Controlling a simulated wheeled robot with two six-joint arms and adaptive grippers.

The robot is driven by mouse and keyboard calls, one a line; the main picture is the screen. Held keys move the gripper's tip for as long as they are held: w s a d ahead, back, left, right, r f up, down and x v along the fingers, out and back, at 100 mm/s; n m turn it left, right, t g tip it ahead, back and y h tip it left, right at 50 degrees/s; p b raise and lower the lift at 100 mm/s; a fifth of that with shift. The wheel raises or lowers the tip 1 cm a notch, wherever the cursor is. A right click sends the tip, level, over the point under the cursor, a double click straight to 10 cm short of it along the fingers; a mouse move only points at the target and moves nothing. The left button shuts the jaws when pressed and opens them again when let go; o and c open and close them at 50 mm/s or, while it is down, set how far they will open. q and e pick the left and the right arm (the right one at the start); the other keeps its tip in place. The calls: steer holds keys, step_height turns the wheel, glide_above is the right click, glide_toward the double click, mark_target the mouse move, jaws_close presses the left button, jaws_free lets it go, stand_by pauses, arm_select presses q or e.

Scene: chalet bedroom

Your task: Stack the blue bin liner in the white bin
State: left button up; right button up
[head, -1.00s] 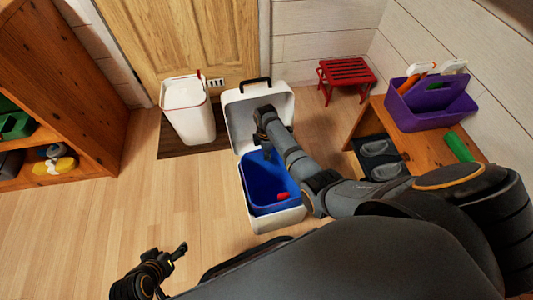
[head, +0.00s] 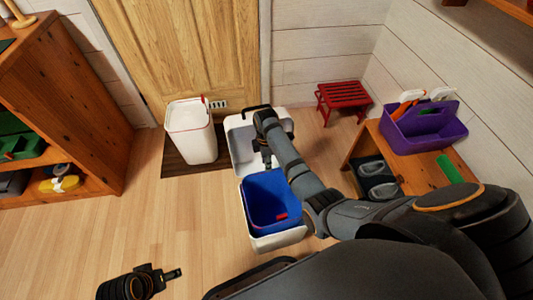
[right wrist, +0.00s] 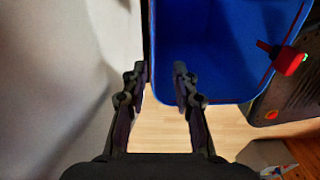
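My right gripper (head: 267,162) is at the liner's lid-side edge. In the right wrist view my right gripper (right wrist: 163,72) has a gap between its fingertips, with the liner's rim (right wrist: 153,40) beside the left finger. Whether it touches is unclear. My left gripper (head: 172,273) is low at the left; its fingers are too small to judge.
A dark mat (head: 222,158) lies under the red-trimmed bin. A wooden shelf (head: 85,110) stands at left. A red stool (head: 343,98) and a bench (head: 395,145) with a purple caddy (head: 428,128) are at right. The floor at left is clear.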

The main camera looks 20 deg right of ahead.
arm_select(q)
steer(key=shift+s+a+r+g+p, duration=0.15)
steer(key=shift+r+g, duration=0.05)
steer(key=shift+r, duration=0.25)
steer(key=shift+s+a+r+g+p, duration=0.1)
steer(key=shift+a+r+g+p, duration=0.1)
steer(key=shift+r, duration=0.2)
arm_select(e)
step_height(320, 180, up, 3)
steer(key=shift+r, duration=0.1)
steer(key=s+m+t, duration=0.2)
steer(key=s+m, duration=1.3)
steer(key=s, duration=0.9)
steer(key=shift+s+f+m, duration=0.25)
steer(key=shift+m, duration=0.05)
arm_select(q)
steer(key=shift+p, duration=0.35)
